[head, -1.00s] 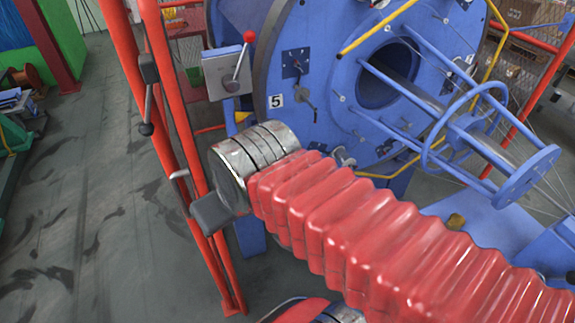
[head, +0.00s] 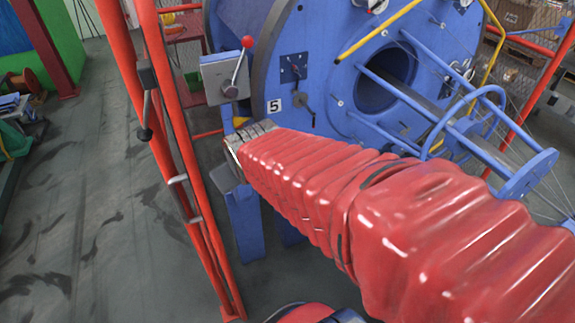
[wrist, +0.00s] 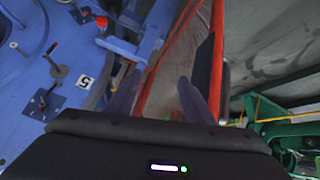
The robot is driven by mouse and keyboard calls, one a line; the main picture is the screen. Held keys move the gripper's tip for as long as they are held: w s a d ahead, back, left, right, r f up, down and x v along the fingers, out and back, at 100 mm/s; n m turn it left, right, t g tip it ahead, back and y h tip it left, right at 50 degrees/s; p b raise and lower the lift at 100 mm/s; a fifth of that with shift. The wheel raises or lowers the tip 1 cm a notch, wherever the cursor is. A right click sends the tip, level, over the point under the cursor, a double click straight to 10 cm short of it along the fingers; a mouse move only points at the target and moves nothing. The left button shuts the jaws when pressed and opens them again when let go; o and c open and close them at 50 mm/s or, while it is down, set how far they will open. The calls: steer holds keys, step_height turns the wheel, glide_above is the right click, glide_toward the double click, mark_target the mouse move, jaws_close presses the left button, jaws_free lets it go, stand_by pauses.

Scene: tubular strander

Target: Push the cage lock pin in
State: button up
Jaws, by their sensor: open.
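The cage's blue disc (head: 330,60) fills the upper middle of the head view, with a "5" label. A grey box (head: 226,78) with a red-knobbed lever (head: 247,43) stands at its left edge. A small lever (head: 303,103) sits on the disc face beside the label; it also shows in the wrist view (wrist: 58,70). I cannot tell which part is the lock pin. The red knob shows in the wrist view (wrist: 101,22), left of and beyond my gripper (wrist: 158,80). My gripper is open and empty, its fingers apart; my arm hides it in the head view.
Red frame posts (head: 165,130) run upright left of the disc, close to my arm. A red post also shows beyond my right finger in the wrist view (wrist: 217,60). Blue bars (head: 440,75) stick out from the disc. The grey floor at left (head: 90,200) is clear.

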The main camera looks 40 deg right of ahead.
steer(key=w+d+f+n+t+h, duration=0.1)
steer(key=w+d+f+t, duration=0.1)
steer(key=w+d+f, duration=0.45)
steer(key=w+d+f+n+t, duration=0.1)
steer(key=w+d+f+t, duration=0.15)
steer(key=d+f, duration=0.6)
steer(key=s+d+f+m+t+h, duration=0.1)
steer(key=s+d+f+m+t, duration=0.1)
steer(key=s+d+f+t, duration=0.3)
steer(key=s+d+f, duration=0.3)
steer(key=s+f, duration=0.1)
steer(key=s, duration=0.1)
steer(key=shift+s+f+h, duration=0.15)
steer(key=shift+s+h, duration=0.15)
steer(key=shift+h, duration=0.1)
steer(key=shift+t, duration=0.25)
steer(key=x, duration=1.4)
steer(key=shift+s, duration=0.1)
steer(key=shift+c, duration=0.2)
steer(key=shift+f, duration=0.1)
jaws_close()
